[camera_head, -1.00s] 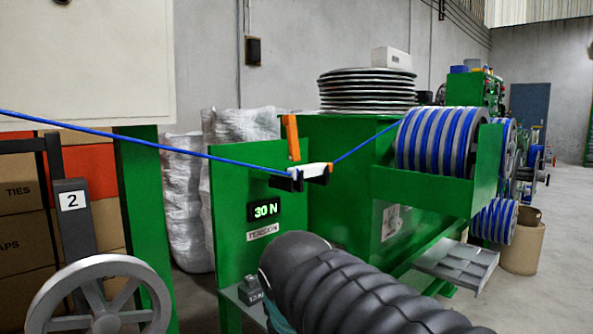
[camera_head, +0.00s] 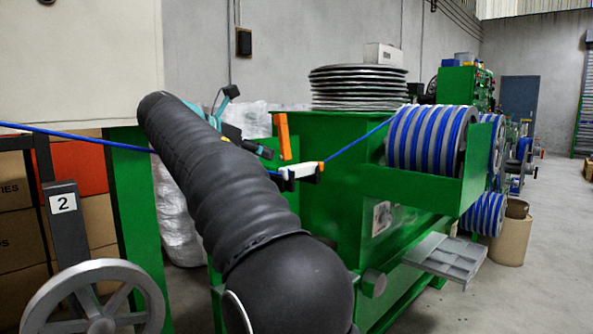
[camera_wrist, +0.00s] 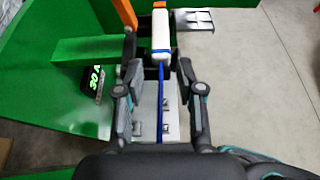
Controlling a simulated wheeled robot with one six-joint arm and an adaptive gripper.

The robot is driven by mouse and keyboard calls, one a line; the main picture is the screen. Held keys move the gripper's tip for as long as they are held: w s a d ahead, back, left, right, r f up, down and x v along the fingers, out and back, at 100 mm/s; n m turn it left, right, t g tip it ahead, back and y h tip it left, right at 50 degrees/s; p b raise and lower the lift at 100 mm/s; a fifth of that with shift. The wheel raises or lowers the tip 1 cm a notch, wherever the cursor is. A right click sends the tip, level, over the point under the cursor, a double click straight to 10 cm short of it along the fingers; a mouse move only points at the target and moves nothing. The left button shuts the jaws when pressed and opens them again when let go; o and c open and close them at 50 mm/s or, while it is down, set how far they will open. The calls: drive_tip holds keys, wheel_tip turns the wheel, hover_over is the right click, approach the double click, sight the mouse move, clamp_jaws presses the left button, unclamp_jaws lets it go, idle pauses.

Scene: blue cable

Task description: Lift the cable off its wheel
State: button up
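The blue cable (camera_head: 65,135) comes in from the left, passes behind my arm and reaches a small white wheel part (camera_head: 302,170) in a dark bracket. From there it rises right to the striped drum (camera_head: 432,139). In the wrist view the cable (camera_wrist: 160,100) runs between the fingers of my gripper (camera_wrist: 161,78), up to the white part (camera_wrist: 161,36) with blue and orange ends. My gripper (camera_head: 248,122) is open, left of the white part, with a finger on each side of the cable and gaps beside it. My arm hides part of the cable.
An orange upright (camera_head: 282,136) stands close beside the white part. The green machine body (camera_head: 335,200) lies behind and below. A grey spoked handwheel (camera_head: 95,305) is at lower left. Open floor (camera_head: 545,230) lies at right.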

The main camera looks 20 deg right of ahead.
sight(297, 165)
drive_tip(key=b+x, duration=0.2)
drive_tip(key=x, duration=1.1)
drive_tip(key=shift+w+d+f, duration=0.1)
drive_tip(key=shift+d+f, duration=0.1)
drive_tip(key=shift+d, duration=0.1)
clamp_jaws()
drive_tip(key=shift+r, duration=0.1)
